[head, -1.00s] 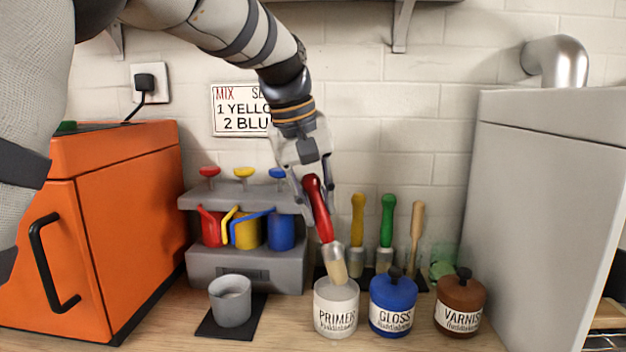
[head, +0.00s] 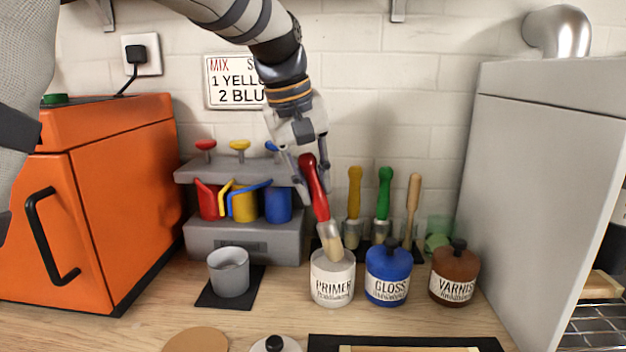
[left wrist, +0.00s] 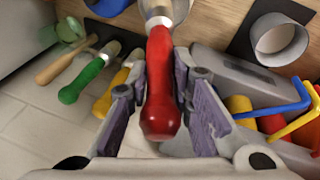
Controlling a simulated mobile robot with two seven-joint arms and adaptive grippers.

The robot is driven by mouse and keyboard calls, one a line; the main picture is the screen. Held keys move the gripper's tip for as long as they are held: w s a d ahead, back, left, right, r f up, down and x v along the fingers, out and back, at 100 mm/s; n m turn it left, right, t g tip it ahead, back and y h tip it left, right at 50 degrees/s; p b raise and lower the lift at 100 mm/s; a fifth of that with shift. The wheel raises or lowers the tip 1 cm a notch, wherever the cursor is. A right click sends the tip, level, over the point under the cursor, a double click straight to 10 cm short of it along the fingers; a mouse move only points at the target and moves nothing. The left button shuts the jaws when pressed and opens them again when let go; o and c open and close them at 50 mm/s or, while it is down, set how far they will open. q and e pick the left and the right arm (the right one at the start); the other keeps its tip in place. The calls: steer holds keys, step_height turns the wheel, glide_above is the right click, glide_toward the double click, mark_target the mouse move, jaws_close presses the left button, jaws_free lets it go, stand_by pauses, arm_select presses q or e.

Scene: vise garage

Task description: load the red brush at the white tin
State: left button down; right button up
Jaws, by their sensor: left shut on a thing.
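The red brush (head: 318,190) is held by my left gripper (head: 313,180), bristles down and tilted a little. Its bristle end is at the open mouth of the white tin (head: 332,287), labelled PRIMER; I cannot tell how deep the tip is. In the left wrist view the red handle (left wrist: 160,85) lies between the two finger pads of the left gripper (left wrist: 160,100). The tin is mostly hidden behind the brush's ferrule there. My right gripper is not in view.
A blue GLOSS tin (head: 387,284) and a brown VARNISH tin (head: 453,281) stand to the right. Yellow, green and wooden brushes stand behind. A grey cup (head: 229,272) sits on a dark mat at left, before a grey paint dispenser (head: 245,243). A white knobbed lid (head: 275,344) lies in front.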

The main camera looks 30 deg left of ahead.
mark_target(313, 157)
arm_select(q)
steer(key=shift+f, duration=0.75)
stand_by(1.1)
steer(key=shift+r, duration=3.6)
